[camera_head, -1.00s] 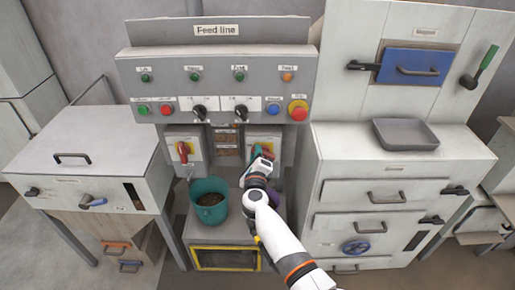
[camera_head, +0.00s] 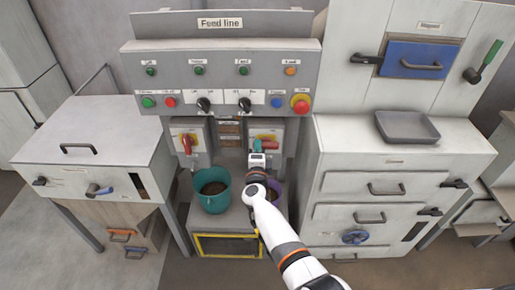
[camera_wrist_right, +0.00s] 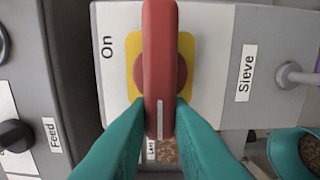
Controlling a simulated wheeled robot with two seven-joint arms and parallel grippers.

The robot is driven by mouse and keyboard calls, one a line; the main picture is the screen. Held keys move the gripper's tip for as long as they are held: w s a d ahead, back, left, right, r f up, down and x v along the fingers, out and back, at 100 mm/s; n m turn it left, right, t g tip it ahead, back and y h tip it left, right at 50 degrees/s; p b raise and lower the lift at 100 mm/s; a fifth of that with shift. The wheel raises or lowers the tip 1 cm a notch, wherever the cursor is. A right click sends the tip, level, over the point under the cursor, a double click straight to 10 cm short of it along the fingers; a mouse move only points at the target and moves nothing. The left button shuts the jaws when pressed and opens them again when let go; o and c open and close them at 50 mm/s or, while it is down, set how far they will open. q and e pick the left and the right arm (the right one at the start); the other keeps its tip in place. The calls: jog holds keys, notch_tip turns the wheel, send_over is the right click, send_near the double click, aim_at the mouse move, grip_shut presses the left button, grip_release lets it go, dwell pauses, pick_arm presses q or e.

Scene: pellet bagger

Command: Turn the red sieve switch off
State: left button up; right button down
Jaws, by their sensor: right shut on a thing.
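The red sieve switch (camera_wrist_right: 160,60) is a long red handle on a yellow plate on a grey box. In the right wrist view a "Sieve" label is to its right and "On" to its left. My right gripper (camera_wrist_right: 160,122) has its teal fingers shut on the handle's lower end there. In the head view the handle (camera_head: 272,146) lies about level across its plate, its left part hidden behind my right gripper (camera_head: 258,146). My left gripper is not in view.
A similar red switch (camera_head: 187,143) is on the box to the left. A teal bucket (camera_head: 213,190) of pellets stands below, beside a purple container (camera_head: 277,190) partly behind my arm. The control panel (camera_head: 220,72) is above; a cabinet (camera_head: 400,165) stands right.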

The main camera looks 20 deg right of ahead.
jog(key=shift+f, duration=0.2)
jog(key=c, duration=1.3)
grip_release()
jog(key=shift+r, duration=0.1)
